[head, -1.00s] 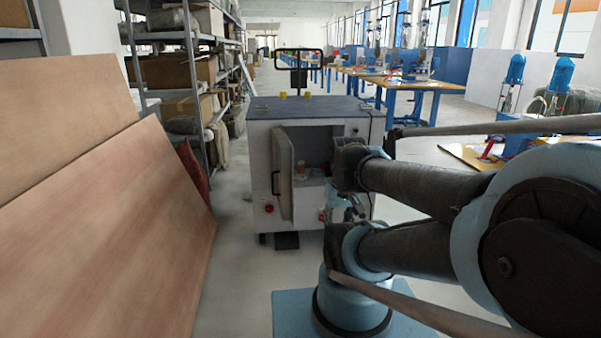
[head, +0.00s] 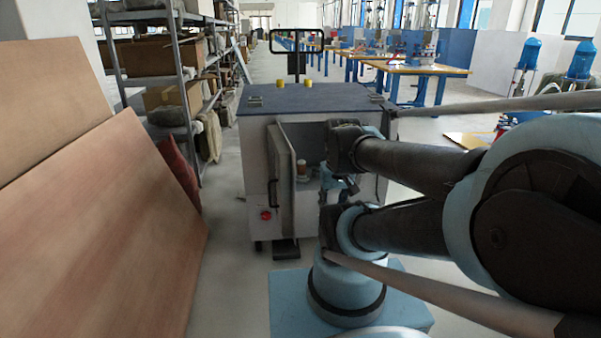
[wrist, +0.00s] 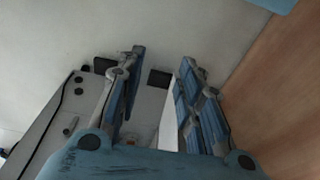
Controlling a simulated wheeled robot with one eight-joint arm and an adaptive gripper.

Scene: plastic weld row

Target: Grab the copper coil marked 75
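A white cabinet (head: 262,181) on casters stands ahead with its door (head: 283,180) swung open. A small brownish copper-coloured item (head: 302,168) sits on a shelf inside. It may be a coil, but no number is readable on it. My gripper (wrist: 162,58) has its two blue fingers apart, with nothing seen between them. In the head view my gripper (head: 337,188) is in front of the cabinet's opening and hides part of the inside. Below the gripper, the wrist view shows floor and the cabinet's side.
Two yellow knobs (head: 294,83) and a black handle frame (head: 297,41) are on the cabinet top. Large wooden boards (head: 105,235) lean at the left, before loaded shelving (head: 172,70). Workbenches (head: 417,69) line the right. Floor is free between boards and cabinet.

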